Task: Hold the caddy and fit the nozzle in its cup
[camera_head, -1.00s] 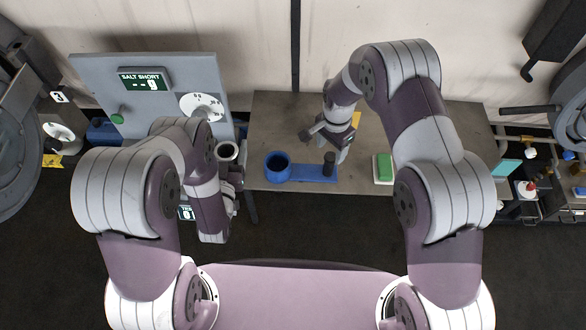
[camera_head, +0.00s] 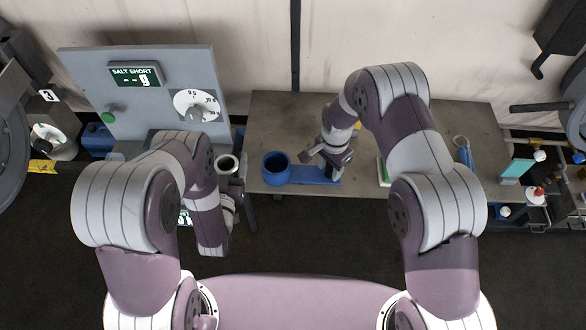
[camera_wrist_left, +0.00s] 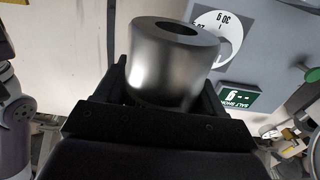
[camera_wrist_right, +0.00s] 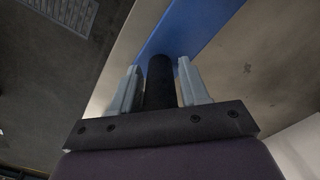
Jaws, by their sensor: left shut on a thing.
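The blue caddy shows in the head view as a flat bar (camera_head: 308,174) with a round open cup (camera_head: 276,168) at its left end. Its dark upright post (camera_wrist_right: 160,82) stands between the fingers of my right gripper (camera_wrist_right: 160,84) in the right wrist view. Narrow gaps show on both sides of the post, so this gripper looks open around it. My left gripper (camera_wrist_left: 163,95) is shut on a metal nozzle (camera_wrist_left: 170,72), a smooth cylinder with a hole in its top. In the head view the nozzle (camera_head: 228,164) is left of the cup, apart from it.
The caddy is on a grey-brown table (camera_head: 270,120). A grey panel (camera_head: 140,75) with a dial and a "SALT SHORT" display stands at left, behind my left arm. A green-and-white block (camera_head: 383,172) lies right of my right gripper, and a blue looped item (camera_head: 464,152) farther right.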

